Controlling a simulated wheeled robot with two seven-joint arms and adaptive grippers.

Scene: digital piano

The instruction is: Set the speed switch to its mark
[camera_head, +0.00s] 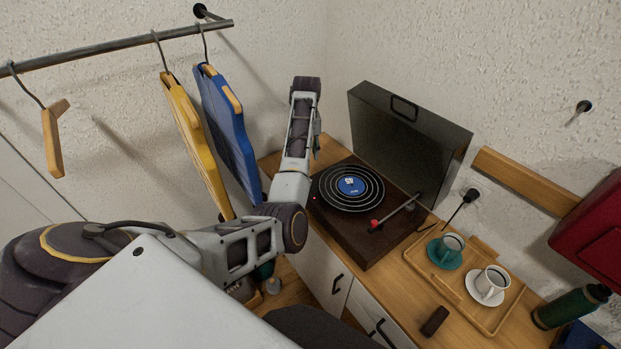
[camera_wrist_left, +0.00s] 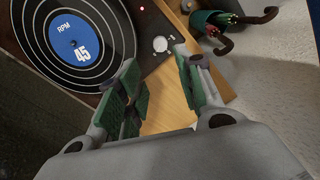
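The record player (camera_head: 345,240) stands with its lid (camera_head: 415,130) up at the back, and its disc (camera_head: 352,188) has a blue label. In the left wrist view the disc (camera_wrist_left: 78,45) reads RPM 45. Beside it, near the player's edge, is a small silver round switch (camera_wrist_left: 160,44) with light markings, too small to read. I cannot make out this switch in the head view. My left gripper (camera_head: 317,130) is at the player's left side, near the wall. In the left wrist view the gripper (camera_wrist_left: 160,78) is open and empty, with the switch beyond its fingertips. My right gripper is not in view.
The tonearm (camera_head: 398,212) with a red head lies at the player's right. A tray (camera_head: 420,262) with a teal cup (camera_head: 447,246) and a white cup (camera_head: 491,280) is further right. A blue garment (camera_head: 228,125) hangs left of my forearm. Umbrellas (camera_wrist_left: 225,20) stand beyond the edge.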

